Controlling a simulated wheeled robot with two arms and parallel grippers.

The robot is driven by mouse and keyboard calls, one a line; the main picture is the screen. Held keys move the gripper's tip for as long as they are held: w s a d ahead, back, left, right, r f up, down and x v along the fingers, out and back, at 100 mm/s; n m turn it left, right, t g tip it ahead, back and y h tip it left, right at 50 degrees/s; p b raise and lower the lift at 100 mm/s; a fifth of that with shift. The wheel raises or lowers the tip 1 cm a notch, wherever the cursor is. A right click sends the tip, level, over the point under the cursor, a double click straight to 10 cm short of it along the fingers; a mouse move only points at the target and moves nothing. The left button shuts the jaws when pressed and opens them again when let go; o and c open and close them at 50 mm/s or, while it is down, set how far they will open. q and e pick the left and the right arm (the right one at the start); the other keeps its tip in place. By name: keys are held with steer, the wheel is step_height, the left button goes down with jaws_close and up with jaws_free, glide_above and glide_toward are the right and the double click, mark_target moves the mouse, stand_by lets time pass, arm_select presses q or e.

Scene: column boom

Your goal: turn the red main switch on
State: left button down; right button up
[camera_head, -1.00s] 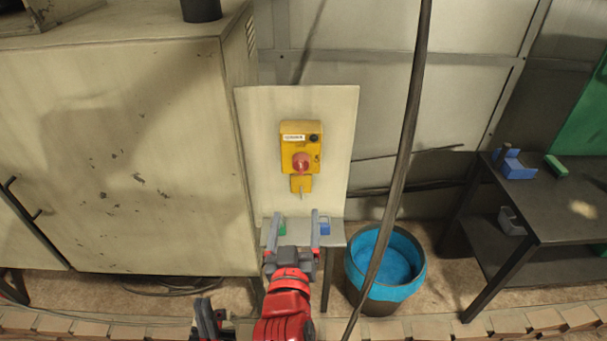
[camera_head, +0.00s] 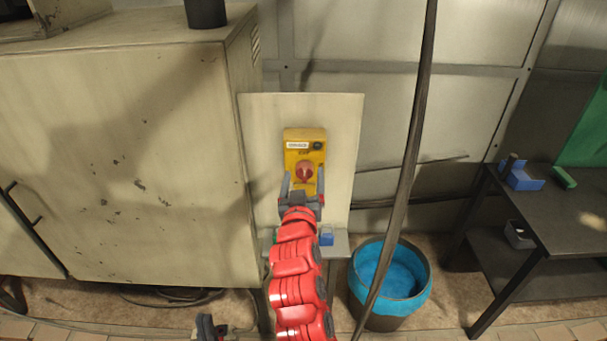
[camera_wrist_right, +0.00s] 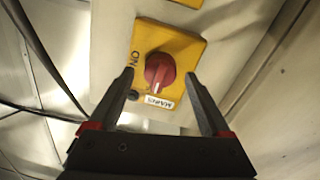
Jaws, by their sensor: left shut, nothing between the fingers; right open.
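The red main switch (camera_head: 305,171) is a round knob on a yellow box (camera_head: 304,138) fixed to an upright pale panel. In the right wrist view the red knob (camera_wrist_right: 160,73) faces the camera, with "ON" printed beside it and a white label at its lower edge. My right gripper (camera_head: 303,178) is open just in front of the knob. In the wrist view its fingertips (camera_wrist_right: 160,76) lie either side of the knob, apparently without touching it. My left gripper (camera_head: 206,322) is shut and empty at the bottom edge, well away from the switch and partly out of frame.
A large beige cabinet (camera_head: 120,150) stands left of the panel (camera_head: 345,130). A blue padlock-like item (camera_head: 326,238) rests on the small shelf below. A thick dark cable (camera_head: 408,160) hangs right of the panel, before a blue-lined bin (camera_head: 405,270). A dark table (camera_head: 570,215) stands at right.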

steer(key=shift+w, duration=0.1)
jaws_close()
steer(key=shift+f+b, duration=0.15)
steer(key=shift+b, duration=0.3)
steer(key=m+b, duration=0.2)
steer(key=b, duration=0.3)
steer(key=f+m+b, duration=0.1)
steer(key=m+b, duration=0.1)
steer(key=b, duration=0.3)
steer(key=m+b, duration=0.2)
steer(key=b, duration=0.2)
steer(key=m+b, duration=0.3)
steer(key=b, duration=0.1)
steer(key=m+b, duration=0.2)
steer(key=b, duration=0.2)
steer(key=shift+d+r+m+g+b, duration=0.15)
steer(key=shift+r+m+g+b, duration=0.15)
steer(key=shift+r+m+b, duration=0.1)
steer(key=shift+r+m+y+b, duration=0.15)
steer(key=shift+m+y+b, duration=0.15)
steer(key=shift+m+b, duration=0.7)
steer(key=shift+m, duration=1.7)
